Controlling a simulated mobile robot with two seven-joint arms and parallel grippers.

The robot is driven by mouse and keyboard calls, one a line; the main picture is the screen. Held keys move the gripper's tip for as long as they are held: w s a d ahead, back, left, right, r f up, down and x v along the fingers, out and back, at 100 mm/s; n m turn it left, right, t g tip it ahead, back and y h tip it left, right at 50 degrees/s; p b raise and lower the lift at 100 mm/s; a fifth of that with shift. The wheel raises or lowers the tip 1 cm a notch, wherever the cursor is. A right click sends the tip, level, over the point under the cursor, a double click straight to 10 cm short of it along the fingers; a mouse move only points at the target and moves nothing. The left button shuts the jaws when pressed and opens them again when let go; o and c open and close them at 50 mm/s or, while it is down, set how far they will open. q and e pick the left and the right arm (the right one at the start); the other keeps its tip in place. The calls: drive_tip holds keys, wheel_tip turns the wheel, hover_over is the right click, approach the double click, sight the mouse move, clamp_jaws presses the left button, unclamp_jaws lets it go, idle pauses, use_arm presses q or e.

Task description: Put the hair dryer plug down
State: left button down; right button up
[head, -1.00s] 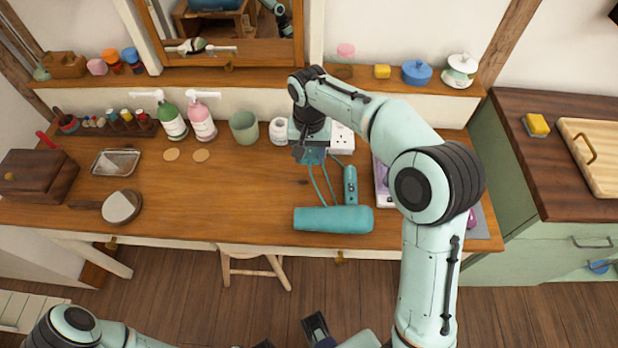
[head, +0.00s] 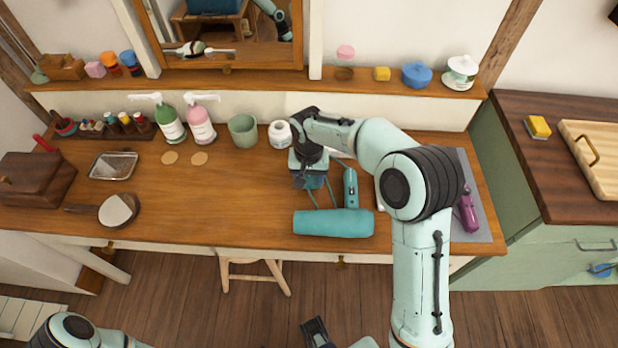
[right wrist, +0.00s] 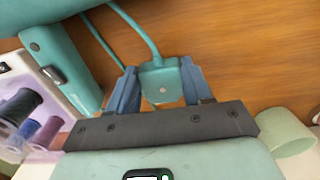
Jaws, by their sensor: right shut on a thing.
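The teal hair dryer (head: 333,222) lies on the wooden desk, its handle (head: 350,187) pointing to the back. My right gripper (head: 309,181) is over the desk just behind the dryer's barrel and left of the handle. In the right wrist view its two blue fingers are shut on the teal hair dryer plug (right wrist: 160,84), with the cord running away from it. The dryer's body (right wrist: 40,10) and handle (right wrist: 65,68) also show there. I cannot tell whether the plug touches the desk.
A green cup (head: 242,130) and a white jar (head: 280,133) stand behind the gripper. A grey mat (head: 478,222) with a purple item (head: 468,212) lies to the right. A hand mirror (head: 119,209) lies at the left. The desk (head: 230,205) between mirror and dryer is clear.

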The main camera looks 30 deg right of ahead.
sight(309, 181)
drive_tip(key=shift+f+b, duration=0.3)
drive_tip(key=shift+f, duration=0.2)
drive_tip(key=o, duration=1)
drive_tip(key=shift+o, duration=0.2)
wheel_tip(309, 181, up, 13)
drive_tip(key=p, duration=0.2)
drive_tip(key=shift+r, duration=0.1)
